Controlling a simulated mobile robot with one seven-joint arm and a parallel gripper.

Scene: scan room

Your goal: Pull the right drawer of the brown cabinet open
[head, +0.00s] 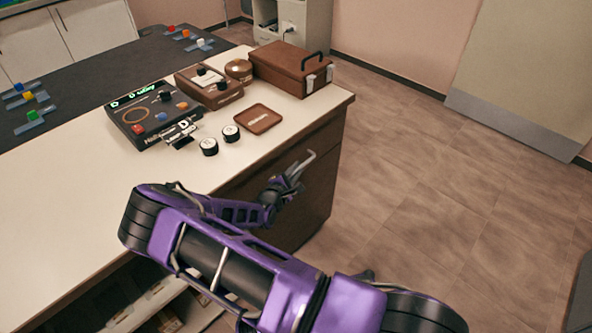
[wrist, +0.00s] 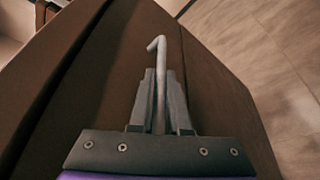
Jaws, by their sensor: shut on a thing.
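The brown cabinet (head: 325,195) stands under the right end of the white worktop. Its brown front with the right drawer (head: 275,170) is partly hidden by my arm. The drawer's grey metal handle (head: 303,163) is a bent bar sticking out beyond my fingers. My gripper (head: 288,182) is at this handle, in front of the cabinet. In the wrist view my gripper (wrist: 161,85) has its two fingers shut on the handle (wrist: 160,60), one on each side. The brown drawer front (wrist: 115,75) fills the space behind. I cannot tell how far the drawer stands out.
Open shelves (head: 155,305) show below at left. The tiled floor (head: 440,190) at right is clear.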

